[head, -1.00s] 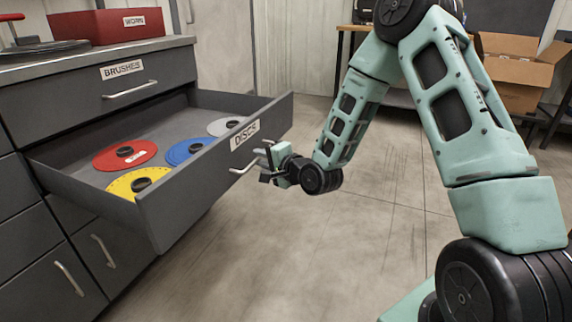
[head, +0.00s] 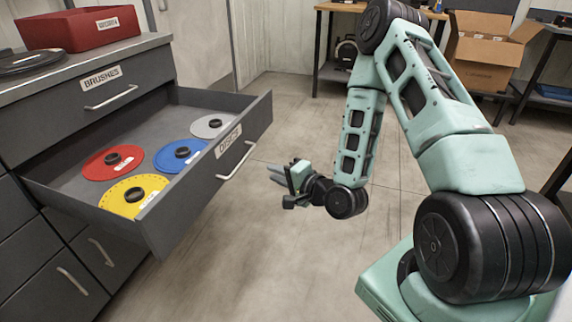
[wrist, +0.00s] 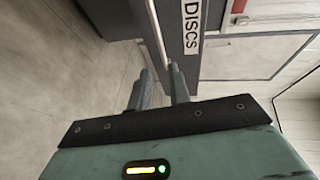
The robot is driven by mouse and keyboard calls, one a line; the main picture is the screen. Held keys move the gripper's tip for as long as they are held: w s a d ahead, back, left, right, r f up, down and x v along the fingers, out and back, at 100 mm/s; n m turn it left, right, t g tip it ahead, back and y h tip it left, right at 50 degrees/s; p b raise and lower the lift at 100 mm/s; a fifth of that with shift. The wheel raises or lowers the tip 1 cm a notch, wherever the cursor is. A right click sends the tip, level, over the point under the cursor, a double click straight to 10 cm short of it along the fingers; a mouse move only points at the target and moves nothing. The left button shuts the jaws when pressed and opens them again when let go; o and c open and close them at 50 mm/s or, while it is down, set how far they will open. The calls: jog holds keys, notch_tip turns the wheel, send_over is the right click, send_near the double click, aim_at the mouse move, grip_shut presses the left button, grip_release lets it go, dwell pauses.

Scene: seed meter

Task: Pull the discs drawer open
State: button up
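The discs drawer (head: 194,197) is pulled out of the grey cabinet, with its DISCS label and bar handle (head: 237,162) on the front. Inside lie a red disc (head: 96,172), a yellow disc (head: 120,208), a blue disc (head: 172,166) and a grey disc (head: 205,131). My gripper (head: 276,175) is to the right of the drawer front, apart from the handle and empty. In the wrist view its two fingers (wrist: 160,88) stand apart with a gap between them. The DISCS label (wrist: 192,25) and the handle (wrist: 158,35) show beyond the fingertips.
The closed brushes drawer (head: 106,88) is above the discs drawer. A red bin (head: 80,27) stands on the cabinet top.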

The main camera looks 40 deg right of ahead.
jog(key=shift+p+v, duration=0.9)
jog(key=shift+v, duration=0.6)
jog(key=s+a+r+n+g, duration=0.2)
jog(key=a+n+g, duration=0.3)
jog(key=a+n, duration=0.2)
jog(key=s+a+r+n+g, duration=0.1)
jog(key=a+r+n+g, duration=0.2)
jog(key=a+n+g, duration=0.35)
jog(key=s+a+r+n+g+h, duration=0.25)
jog(key=s+r+n, duration=0.3)
jog(key=s, duration=0.55)
jog(key=s+a+r+n+g+h, duration=0.1)
jog(key=s+a+r+n, duration=0.4)
jog(key=s, duration=0.5)
notch_tip(320, 180, up, 21)
jog(key=d+m+p, duration=0.1)
jog(key=p, duration=1.9)
jog(key=shift+w+m, duration=0.2)
jog(key=shift+m, duration=0.2)
jog(key=shift+f+y, duration=0.15)
jog(key=shift+y, duration=0.1)
